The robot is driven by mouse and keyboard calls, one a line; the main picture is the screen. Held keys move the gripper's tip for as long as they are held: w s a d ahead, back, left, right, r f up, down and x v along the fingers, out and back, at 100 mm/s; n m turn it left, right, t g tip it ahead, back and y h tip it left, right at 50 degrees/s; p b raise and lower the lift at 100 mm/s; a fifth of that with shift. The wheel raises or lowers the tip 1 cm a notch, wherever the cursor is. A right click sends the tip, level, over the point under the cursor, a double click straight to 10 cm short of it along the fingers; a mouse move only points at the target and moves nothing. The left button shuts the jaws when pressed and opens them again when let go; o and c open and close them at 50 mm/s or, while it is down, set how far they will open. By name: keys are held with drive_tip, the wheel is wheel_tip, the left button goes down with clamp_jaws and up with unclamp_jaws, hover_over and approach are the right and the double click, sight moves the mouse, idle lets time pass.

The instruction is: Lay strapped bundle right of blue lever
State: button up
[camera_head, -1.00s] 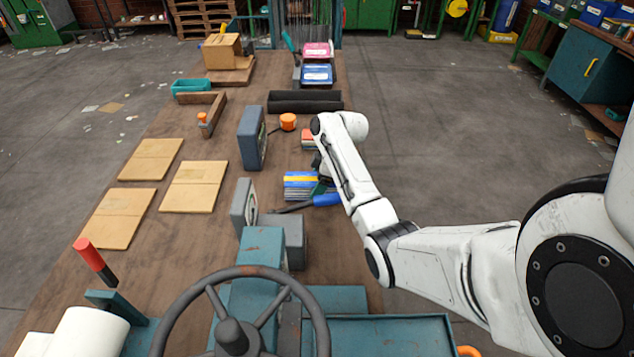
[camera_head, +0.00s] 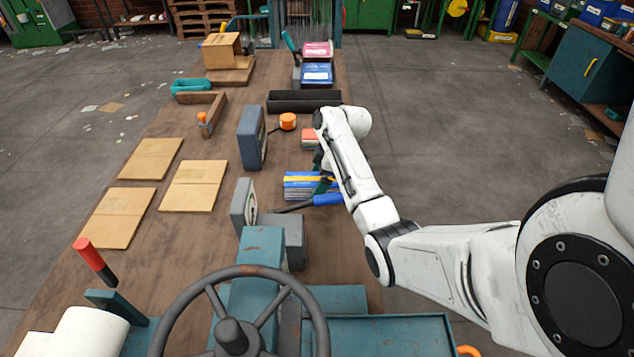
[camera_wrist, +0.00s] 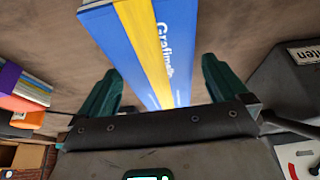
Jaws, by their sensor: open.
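The strapped bundle (camera_head: 297,181) is a blue stack with a yellow strap. It lies on the brown belt top just beyond the blue lever (camera_head: 328,199), whose dark arm runs left to a grey box. In the wrist view the bundle (camera_wrist: 125,45) shows its blue top, printed lettering and yellow strap. My gripper (camera_head: 322,184) is at the bundle's right part, partly hidden by my arm. In the wrist view my gripper (camera_wrist: 160,68) is open, with a teal finger on each side of the bundle and visible gaps.
An orange lever (camera_head: 288,121) and a smaller coloured stack (camera_head: 308,138) lie beyond the bundle. Grey upright boxes (camera_head: 252,138) stand to the left. A black tray (camera_head: 304,107) lies farther back. Flat cardboard pieces (camera_head: 193,185) lie left, with bare belt around them.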

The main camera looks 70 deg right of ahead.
drive_tip(key=v, duration=1)
drive_tip(key=shift+s+r, duration=0.15)
drive_tip(key=shift+r, duration=0.05)
